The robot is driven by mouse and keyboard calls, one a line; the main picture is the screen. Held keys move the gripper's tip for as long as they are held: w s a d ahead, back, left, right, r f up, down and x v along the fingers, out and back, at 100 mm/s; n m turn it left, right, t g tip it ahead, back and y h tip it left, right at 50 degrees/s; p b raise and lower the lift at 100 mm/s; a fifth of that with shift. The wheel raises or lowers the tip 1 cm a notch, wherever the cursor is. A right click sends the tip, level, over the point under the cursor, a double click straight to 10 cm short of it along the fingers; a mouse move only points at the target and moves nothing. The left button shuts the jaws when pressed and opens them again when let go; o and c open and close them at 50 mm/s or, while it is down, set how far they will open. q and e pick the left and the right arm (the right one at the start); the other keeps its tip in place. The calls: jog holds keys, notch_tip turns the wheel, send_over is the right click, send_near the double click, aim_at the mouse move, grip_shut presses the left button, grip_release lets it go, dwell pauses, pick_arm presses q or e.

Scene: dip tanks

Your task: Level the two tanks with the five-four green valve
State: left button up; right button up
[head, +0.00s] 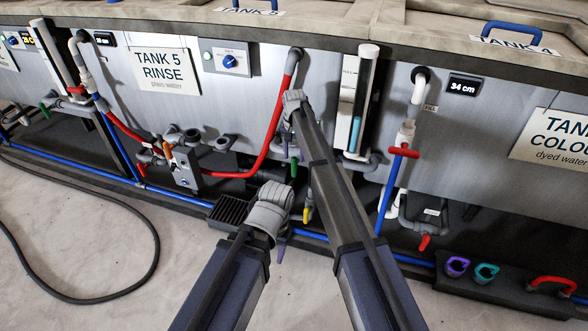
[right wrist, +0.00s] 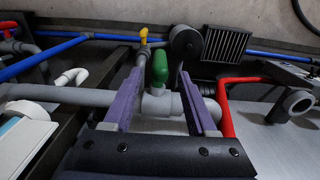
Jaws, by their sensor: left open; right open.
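The green valve (head: 294,167) sits low between tank 5 (head: 135,105) and tank 4 (head: 450,135), partly hidden by my right arm. In the right wrist view its green handle (right wrist: 160,67) points crosswise to the grey pipe (right wrist: 75,95). My right gripper (head: 287,150) is at the valve, and its open purple fingers (right wrist: 158,90) stand on either side of the handle with gaps visible. My left gripper (head: 282,245) is lower, near the floor drain, and its fingers are mostly hidden by its wrist. The tank 4 display (head: 464,87) reads 34 cm; tank 5's display (head: 105,39) is too small to read surely.
A clear sight tube (head: 357,105) stands on tank 4's front. A red hose (head: 268,150) runs left of the valve. A yellow valve (head: 307,214) and blue pipe (head: 312,236) lie below. A black tray (head: 510,295) with coloured handles is at right.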

aim_at(294, 177)
notch_tip(294, 177, down, 8)
jog(key=b, duration=0.7)
jog(key=shift+r, duration=0.25)
jog(key=shift+c, duration=0.2)
grip_shut()
